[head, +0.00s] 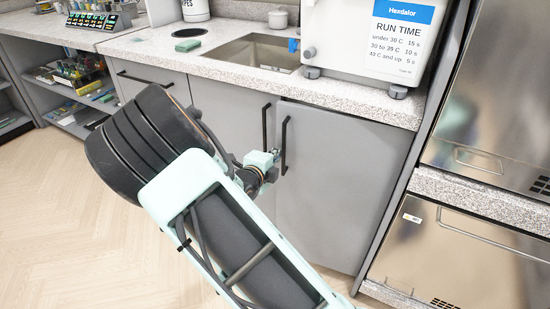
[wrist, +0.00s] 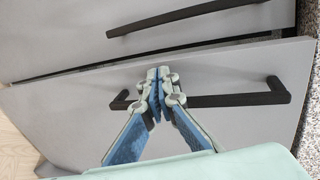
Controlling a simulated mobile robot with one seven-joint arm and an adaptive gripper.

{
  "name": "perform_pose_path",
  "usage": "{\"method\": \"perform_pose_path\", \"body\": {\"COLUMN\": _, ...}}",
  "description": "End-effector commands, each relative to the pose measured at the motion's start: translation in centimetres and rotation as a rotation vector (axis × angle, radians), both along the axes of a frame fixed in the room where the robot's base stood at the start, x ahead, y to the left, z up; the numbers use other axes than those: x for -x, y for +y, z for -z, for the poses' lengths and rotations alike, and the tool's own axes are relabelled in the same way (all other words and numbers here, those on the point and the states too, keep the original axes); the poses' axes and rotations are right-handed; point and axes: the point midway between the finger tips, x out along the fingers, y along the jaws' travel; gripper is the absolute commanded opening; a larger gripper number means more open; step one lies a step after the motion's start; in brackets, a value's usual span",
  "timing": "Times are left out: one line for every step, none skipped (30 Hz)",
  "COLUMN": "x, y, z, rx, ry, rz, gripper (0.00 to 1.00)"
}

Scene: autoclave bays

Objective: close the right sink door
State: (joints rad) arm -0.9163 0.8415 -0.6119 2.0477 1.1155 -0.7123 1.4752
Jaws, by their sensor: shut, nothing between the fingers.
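The right sink door (head: 340,185) is a flat grey panel under the counter. In the wrist view the door (wrist: 70,115) stands slightly ajar, its edge proud of the neighbouring door with a dark gap between. Its black bar handle (head: 284,148) also shows in the wrist view (wrist: 245,100). My gripper (head: 275,153) is at the door's handle side, beside the bar. In the wrist view my gripper (wrist: 158,78) is shut and empty, its fingers crossing in front of the bar. I cannot tell whether the fingertips touch the door or handle.
The left sink door (head: 225,115) and its handle (wrist: 185,17) are beside it. Above are the sink (head: 255,52) and a white device (head: 370,50) on the counter. Steel autoclave doors (head: 460,250) stand at right. The wooden floor (head: 60,220) is clear at left.

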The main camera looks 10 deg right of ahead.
Motion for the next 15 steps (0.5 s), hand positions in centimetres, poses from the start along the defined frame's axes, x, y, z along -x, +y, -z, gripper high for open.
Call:
{"method": "perform_pose_path", "body": {"x": 0.0, "y": 0.0, "z": 0.0, "rx": 0.000, "ry": 0.000, "rz": 0.000, "gripper": 0.00}}
{"method": "perform_pose_path", "body": {"x": 0.0, "y": 0.0, "z": 0.0, "rx": 0.000, "ry": 0.000, "rz": 0.000, "gripper": 0.00}}
{"method": "perform_pose_path", "body": {"x": 0.0, "y": 0.0, "z": 0.0, "rx": 0.000, "ry": 0.000, "rz": 0.000, "gripper": 0.00}}
{"method": "perform_pose_path", "body": {"x": 0.0, "y": 0.0, "z": 0.0, "rx": 0.000, "ry": 0.000, "rz": 0.000, "gripper": 0.00}}
{"method": "perform_pose_path", "body": {"x": 0.0, "y": 0.0, "z": 0.0, "rx": 0.000, "ry": 0.000, "rz": 0.000, "gripper": 0.00}}
{"method": "perform_pose_path", "body": {"x": -0.1, "y": 0.0, "z": 0.0, "rx": 0.000, "ry": 0.000, "rz": 0.000, "gripper": 0.00}}
{"method": "perform_pose_path", "body": {"x": -0.2, "y": -0.1, "z": 0.1, "rx": -0.001, "ry": 0.000, "rz": 0.001, "gripper": 0.00}}
{"method": "perform_pose_path", "body": {"x": -0.4, "y": -0.3, "z": 0.2, "rx": -0.001, "ry": -0.001, "rz": 0.002, "gripper": 0.00}}
{"method": "perform_pose_path", "body": {"x": -0.8, "y": -0.4, "z": 0.3, "rx": -0.002, "ry": -0.001, "rz": 0.003, "gripper": 0.00}}
{"method": "perform_pose_path", "body": {"x": -1.2, "y": -0.6, "z": 0.3, "rx": -0.003, "ry": -0.002, "rz": 0.003, "gripper": 0.00}}
{"method": "perform_pose_path", "body": {"x": -1.6, "y": -0.9, "z": 0.3, "rx": -0.002, "ry": -0.002, "rz": 0.003, "gripper": 0.00}}
{"method": "perform_pose_path", "body": {"x": -2.2, "y": -1.2, "z": 0.3, "rx": -0.002, "ry": -0.003, "rz": 0.004, "gripper": 0.00}}
{"method": "perform_pose_path", "body": {"x": -2.6, "y": -1.4, "z": 0.3, "rx": -0.002, "ry": -0.003, "rz": 0.004, "gripper": 0.00}}
{"method": "perform_pose_path", "body": {"x": -3.0, "y": -1.6, "z": 0.3, "rx": -0.002, "ry": -0.003, "rz": 0.003, "gripper": 0.00}}
{"method": "perform_pose_path", "body": {"x": -3.5, "y": -1.8, "z": 0.3, "rx": -0.002, "ry": -0.003, "rz": 0.003, "gripper": 0.00}}
